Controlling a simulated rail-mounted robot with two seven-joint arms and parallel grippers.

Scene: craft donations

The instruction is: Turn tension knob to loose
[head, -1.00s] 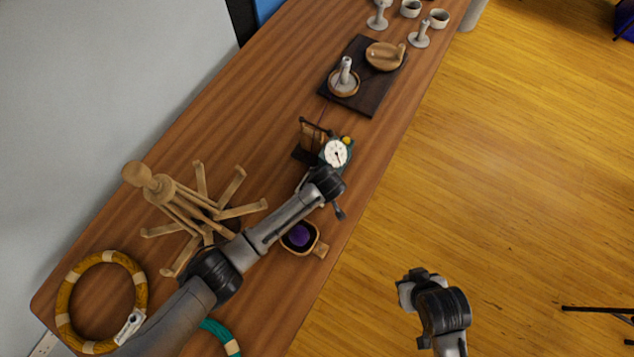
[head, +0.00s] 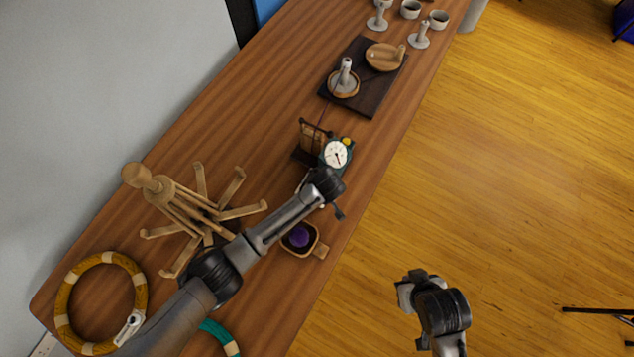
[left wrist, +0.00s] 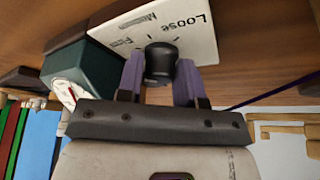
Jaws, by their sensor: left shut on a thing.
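The black tension knob (left wrist: 161,62) stands on a white label plate (left wrist: 190,35) in the left wrist view. The plate reads Loose, Medium and Firm, with tick marks beside the knob. My left gripper (left wrist: 160,75) is shut on the knob, one purple finger on each side. The knob's pointer cannot be made out. In the head view my left gripper (head: 325,185) is beside the green device with a round white dial (head: 335,153), and my wrist hides the knob there. My right gripper (head: 408,288) hangs over the floor, its fingers unclear.
A wooden yarn swift (head: 185,205) stands left of my left arm. A small bowl with a purple ball (head: 300,237) sits close below my left wrist. A dark board (head: 365,75) holds wooden dishes farther back. A yellow ring (head: 70,300) lies at the near left.

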